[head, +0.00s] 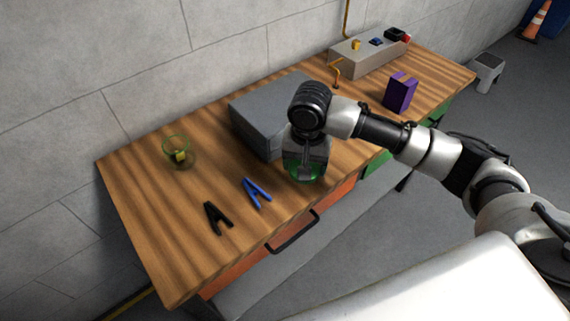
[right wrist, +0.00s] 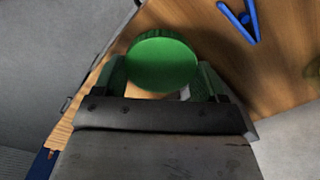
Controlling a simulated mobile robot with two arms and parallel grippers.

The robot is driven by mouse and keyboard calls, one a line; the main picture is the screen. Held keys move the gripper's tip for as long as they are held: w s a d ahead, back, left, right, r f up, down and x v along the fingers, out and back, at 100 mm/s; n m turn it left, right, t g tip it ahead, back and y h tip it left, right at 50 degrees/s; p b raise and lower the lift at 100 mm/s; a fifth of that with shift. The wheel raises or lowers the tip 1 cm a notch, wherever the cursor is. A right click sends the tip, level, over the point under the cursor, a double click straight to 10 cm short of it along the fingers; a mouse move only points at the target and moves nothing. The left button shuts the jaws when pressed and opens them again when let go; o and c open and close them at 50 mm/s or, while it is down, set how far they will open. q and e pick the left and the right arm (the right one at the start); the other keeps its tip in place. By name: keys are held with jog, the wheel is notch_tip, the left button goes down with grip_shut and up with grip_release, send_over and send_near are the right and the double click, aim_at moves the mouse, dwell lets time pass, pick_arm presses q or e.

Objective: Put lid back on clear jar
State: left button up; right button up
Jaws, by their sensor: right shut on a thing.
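A clear round jar (head: 179,152) with something yellow-green inside stands open at the left part of the wooden bench. My right gripper (right wrist: 162,82) points down over the bench's front edge, right of the blue clamp. It is shut on a green round lid (right wrist: 163,63), which sits between its two fingers. In the head view the lid (head: 305,174) shows partly below the gripper (head: 304,168). I cannot tell whether the lid still touches the bench. My left gripper is not in view.
A grey box (head: 262,110) stands behind my gripper. A purple box (head: 400,92) and a grey control box (head: 368,54) stand to the right.

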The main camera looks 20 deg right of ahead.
jog(key=s+d+r, duration=0.1)
jog(key=s, duration=0.1)
jog(key=s+d+r, duration=0.1)
jog(key=d+r, duration=0.1)
jog(key=shift+s+d, duration=0.1)
jog(key=shift+s, duration=0.25)
